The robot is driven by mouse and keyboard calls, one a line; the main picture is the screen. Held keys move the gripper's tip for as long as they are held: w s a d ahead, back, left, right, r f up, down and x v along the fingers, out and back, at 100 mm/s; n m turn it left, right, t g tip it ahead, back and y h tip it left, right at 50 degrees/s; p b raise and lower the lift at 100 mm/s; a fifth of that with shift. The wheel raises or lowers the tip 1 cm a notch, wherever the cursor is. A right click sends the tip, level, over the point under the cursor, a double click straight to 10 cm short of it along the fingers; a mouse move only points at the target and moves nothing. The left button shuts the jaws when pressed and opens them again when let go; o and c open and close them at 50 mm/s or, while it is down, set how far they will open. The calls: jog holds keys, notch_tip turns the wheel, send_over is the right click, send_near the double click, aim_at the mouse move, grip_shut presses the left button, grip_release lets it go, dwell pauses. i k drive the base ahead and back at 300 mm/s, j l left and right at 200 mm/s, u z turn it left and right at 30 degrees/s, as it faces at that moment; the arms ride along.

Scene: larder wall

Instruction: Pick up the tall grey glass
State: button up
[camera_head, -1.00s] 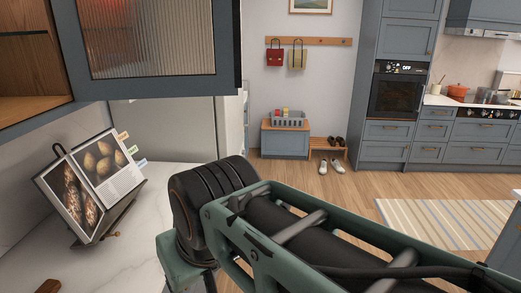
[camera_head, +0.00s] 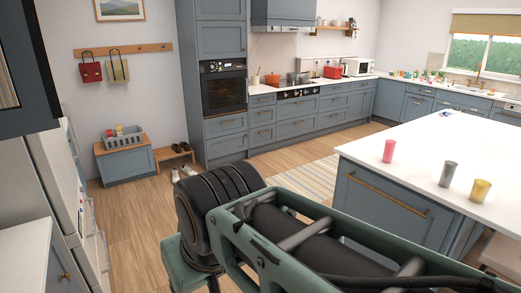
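A grey glass (camera_head: 448,174) stands upright on the white island worktop (camera_head: 470,135) at the right of the head view. A pink glass (camera_head: 389,151) stands to its left and a yellow glass (camera_head: 480,190) close to its right, apart from it. My arm crosses the lower middle of the view, below and left of the glasses. My gripper is not in view.
The blue-grey island (camera_head: 390,200) has a long handle on its near side. A bench with a grey basket (camera_head: 123,140) and a small shoe rack (camera_head: 173,155) stand at the left. Open wooden floor lies between.

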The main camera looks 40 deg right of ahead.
aim_at(449, 168)
jog(key=z, duration=2.6)
jog(key=i+j+z, duration=0.1)
jog(key=i, duration=0.3)
jog(key=i+j, duration=0.25)
jog(key=i, duration=0.2)
jog(key=i+j+z, duration=0.15)
jog(key=i, duration=0.25)
